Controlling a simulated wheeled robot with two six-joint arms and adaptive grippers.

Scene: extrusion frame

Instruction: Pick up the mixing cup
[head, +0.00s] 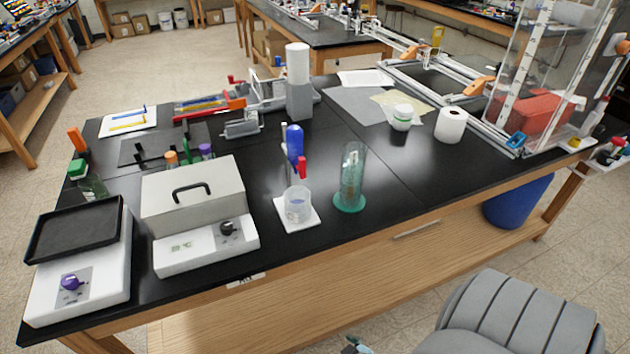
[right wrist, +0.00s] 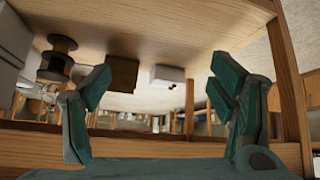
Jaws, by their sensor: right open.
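The mixing cup appears to be the small clear cup (head: 297,205), upright on a white square base (head: 298,222) near the table's front edge. A thin stand with blue and red parts (head: 295,145) rises just behind it. My right gripper (right wrist: 160,82) shows in the right wrist view with its two teal fingers wide apart and nothing between them. That view looks at the wooden underside of a table, and the cup is not in it. A small teal tip shows at the bottom edge of the head view, too little to tell which arm. My left gripper is not clearly in view.
A tall clear cylinder with a green base (head: 350,190) stands right of the cup. A white device (head: 205,245) and a grey lidded box (head: 192,195) are to its left. A grey ribbed chair-like form (head: 510,315) is at lower right. The black tabletop (head: 430,190) is clear farther right.

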